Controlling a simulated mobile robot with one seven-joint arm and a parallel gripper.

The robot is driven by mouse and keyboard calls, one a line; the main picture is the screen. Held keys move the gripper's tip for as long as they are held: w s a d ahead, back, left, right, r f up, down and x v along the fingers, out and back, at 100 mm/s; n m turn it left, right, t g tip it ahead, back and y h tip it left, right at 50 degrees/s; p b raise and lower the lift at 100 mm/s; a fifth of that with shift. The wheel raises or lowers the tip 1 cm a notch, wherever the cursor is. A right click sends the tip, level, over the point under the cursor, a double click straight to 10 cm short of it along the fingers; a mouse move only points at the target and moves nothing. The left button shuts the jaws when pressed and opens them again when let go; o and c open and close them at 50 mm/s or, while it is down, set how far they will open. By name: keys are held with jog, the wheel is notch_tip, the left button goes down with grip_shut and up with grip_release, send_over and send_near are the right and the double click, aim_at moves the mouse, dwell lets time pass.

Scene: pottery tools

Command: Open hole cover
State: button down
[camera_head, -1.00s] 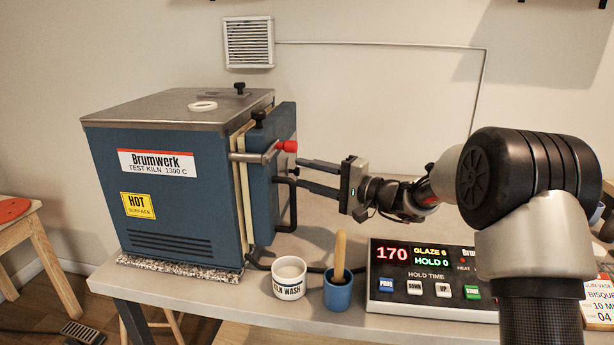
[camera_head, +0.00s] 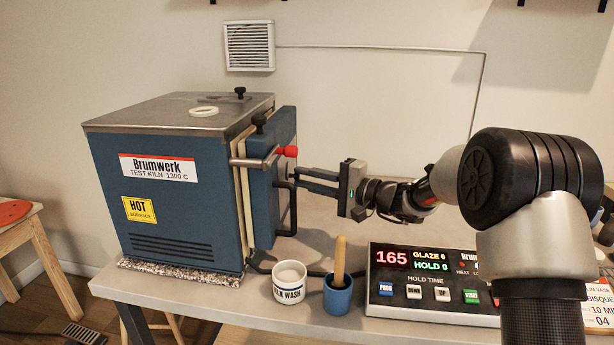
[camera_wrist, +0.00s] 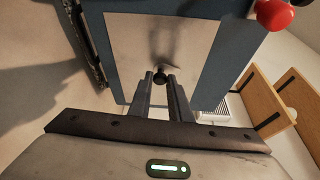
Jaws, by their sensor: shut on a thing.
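The blue test kiln (camera_head: 190,200) stands on the left of the bench, its door (camera_head: 285,135) on its right side. In the wrist view, a small black knob (camera_wrist: 160,77) sits in front of a pale plate (camera_wrist: 185,40) on the blue door face. My gripper (camera_head: 299,178) reaches the door face from the right. In the wrist view my gripper (camera_wrist: 161,82) has its two fingers close together around the black knob. The fingers are shut on it. No open hole shows. The knob and plate are hidden from the head view.
A red-tipped latch handle (camera_head: 285,152) and a black door handle (camera_head: 291,207) are close to my fingers. A white cup (camera_head: 289,291), a blue cup with a wooden tool (camera_head: 338,297) and a controller (camera_head: 430,283) stand in front. A white ring (camera_head: 204,111) lies on the kiln.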

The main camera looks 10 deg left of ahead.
aim_at(285, 174)
jog(key=m+p, duration=0.1)
jog(key=r+m+p, duration=0.1)
jog(key=p, duration=0.1)
jog(key=m+g+h+p, duration=0.1)
jog(key=p, duration=0.1)
jog(key=shift+s+r, duration=0.25)
jog(key=shift+s, duration=0.15)
jog(key=m+p, duration=0.1)
jog(key=p, duration=0.1)
jog(key=m+g+h+p, duration=0.1)
jog(key=p, duration=0.2)
jog(key=r+m+p, duration=0.1)
jog(key=p, duration=0.2)
jog(key=shift+s+d+m+g, duration=0.1)
jog(key=shift+s+m+g, duration=0.15)
jog(key=shift+m+g, duration=0.15)
jog(key=m+p, duration=0.1)
jog(key=p, duration=0.1)
jog(key=m+g+p, duration=0.1)
jog(key=p, duration=0.2)
jog(key=shift+s+r+g+h, duration=0.1)
jog(key=shift+r+g+h, duration=0.2)
jog(key=shift+r, duration=0.05)
jog(key=m+g+p, duration=0.1)
jog(key=m+p, duration=0.2)
jog(key=p, duration=0.1)
jog(key=shift+r+g+p, duration=0.15)
jog(key=shift+g+p, duration=0.15)
